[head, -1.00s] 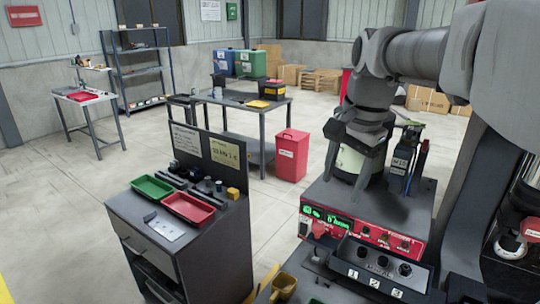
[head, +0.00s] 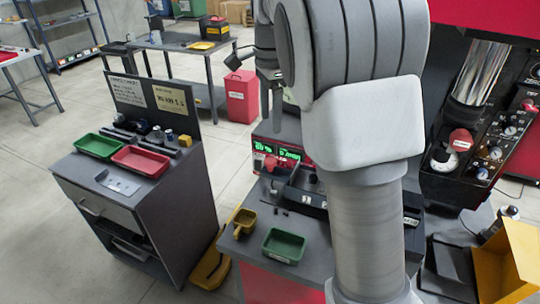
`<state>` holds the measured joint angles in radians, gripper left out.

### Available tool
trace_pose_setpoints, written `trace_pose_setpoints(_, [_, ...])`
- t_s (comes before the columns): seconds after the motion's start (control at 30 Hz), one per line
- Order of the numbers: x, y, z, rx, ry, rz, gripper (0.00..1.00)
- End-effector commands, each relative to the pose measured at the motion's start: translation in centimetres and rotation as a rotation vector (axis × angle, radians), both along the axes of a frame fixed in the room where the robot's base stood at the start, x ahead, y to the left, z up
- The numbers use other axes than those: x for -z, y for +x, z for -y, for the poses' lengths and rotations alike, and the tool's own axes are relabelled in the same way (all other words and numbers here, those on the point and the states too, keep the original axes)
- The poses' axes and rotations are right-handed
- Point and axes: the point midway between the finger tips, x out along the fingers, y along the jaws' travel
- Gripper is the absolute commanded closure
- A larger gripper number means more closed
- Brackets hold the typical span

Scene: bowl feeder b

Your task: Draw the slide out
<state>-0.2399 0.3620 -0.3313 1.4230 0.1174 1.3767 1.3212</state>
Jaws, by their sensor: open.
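My gripper (head: 271,112) shows in the head view near the top middle, partly hidden behind my own arm. Its fingers point down, apart, above the red control box (head: 267,146) with green lit digits. I see nothing held between them.
A grey cabinet (head: 160,215) with green and red trays stands left. A red machine with a chrome column (head: 480,72) and an open yellow box (head: 508,262) are right. Floor between cabinet and bench is narrow.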

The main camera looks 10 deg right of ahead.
Motion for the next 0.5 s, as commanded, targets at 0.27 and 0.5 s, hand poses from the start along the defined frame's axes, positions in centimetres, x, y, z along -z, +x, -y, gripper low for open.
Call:
trace_pose_setpoints(0.27, [6.3,-0.1,0.0,-0.001,0.001,-0.003,0.29])
trace_pose_setpoints(0.5, [10.4,-0.1,0.0,-0.001,0.001,-0.003,0.29])
